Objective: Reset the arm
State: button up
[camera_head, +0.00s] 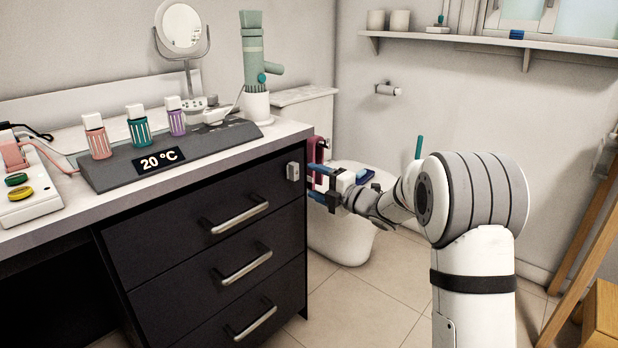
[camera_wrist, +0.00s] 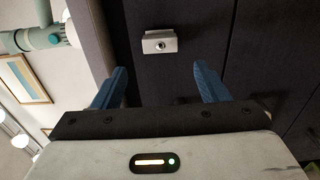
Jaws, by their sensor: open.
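My gripper (camera_head: 318,183) is at the side of the dark vanity cabinet, at the height of its top drawer. In the wrist view my gripper (camera_wrist: 160,84) shows two blue fingers spread apart with nothing between them. A small silver lock-like fitting (camera_head: 292,171) sits on the cabinet near its top right corner. The same silver fitting (camera_wrist: 160,42) shows beyond the fingertips in the wrist view, apart from them. My white arm reaches in from the lower right of the head view.
The vanity top (camera_head: 210,168) holds a grey tray (camera_head: 110,175) with several bottles, a round mirror (camera_head: 182,26) and a green hair dryer (camera_head: 253,50) on a white stand. Drawers with handles (camera_head: 235,217) face front. A toilet (camera_head: 342,238) stands behind my gripper. A wooden frame (camera_head: 590,225) is at right.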

jog(key=s+d+r+m+t+h+p, duration=0.1)
jog(key=d+r+m+t+h+p, duration=0.1)
jog(key=d+r+m+h+p, duration=0.25)
jog(key=d+r+m+t+h+p, duration=0.1)
jog(key=d+r+m+h+p, duration=0.15)
jog(key=r+p, duration=0.35)
jog(key=s+d+r+m+g+h+p, duration=0.2)
jog(key=s+d+r+m+h+p, duration=0.5)
jog(key=s+d+r+m+p, duration=0.3)
jog(key=s+r+m+g+p, duration=0.2)
jog(key=s+m+g+p, duration=0.1)
jog(key=s, duration=0.7)
jog(key=s+d+r+m+g+p, duration=0.1)
jog(key=s+r+m+g+p, duration=0.2)
jog(key=s+p, duration=0.3)
jog(key=s+r+m+g+p, duration=0.2)
jog(key=s+m+p, duration=0.3)
jog(key=s, duration=0.9)
jog(key=shift+s+d+r+m+g, duration=0.15)
jog(key=shift+s+r+m+g, duration=0.15)
jog(key=shift+g, duration=0.4)
jog(key=shift+c, duration=0.2)
